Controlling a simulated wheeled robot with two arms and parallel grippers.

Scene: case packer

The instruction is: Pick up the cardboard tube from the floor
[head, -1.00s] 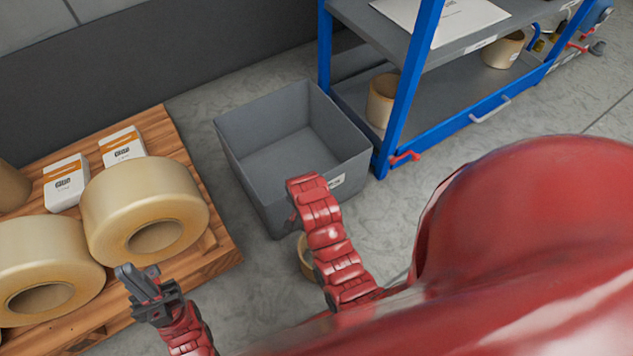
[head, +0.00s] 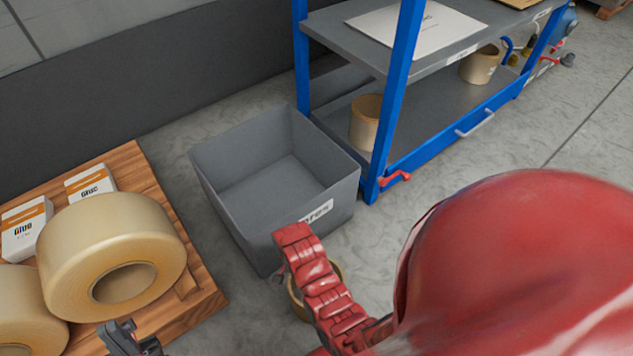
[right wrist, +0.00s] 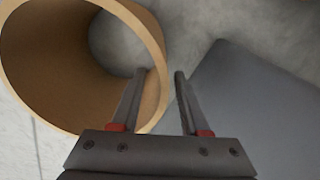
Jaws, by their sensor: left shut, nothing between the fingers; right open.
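The cardboard tube (head: 297,298) stands on the floor in front of the grey bin, mostly hidden behind my right arm in the head view. In the right wrist view the tube (right wrist: 45,100) fills the left side, its open end facing the camera. My right gripper (right wrist: 160,73) is open at the tube's right edge. Its left finger overlaps the tube's wall and its right finger is outside; I cannot tell whether they touch it. The head view hides the right fingers. My left gripper (head: 122,328) is shut and empty near the pallet, at the bottom edge.
The grey bin (head: 335,195) stands close behind the tube; its side is near the right finger. A wooden pallet (head: 205,300) with tape rolls (head: 115,235) and glue boxes (head: 28,235) is at left. A blue-framed rack (head: 385,140) is behind right.

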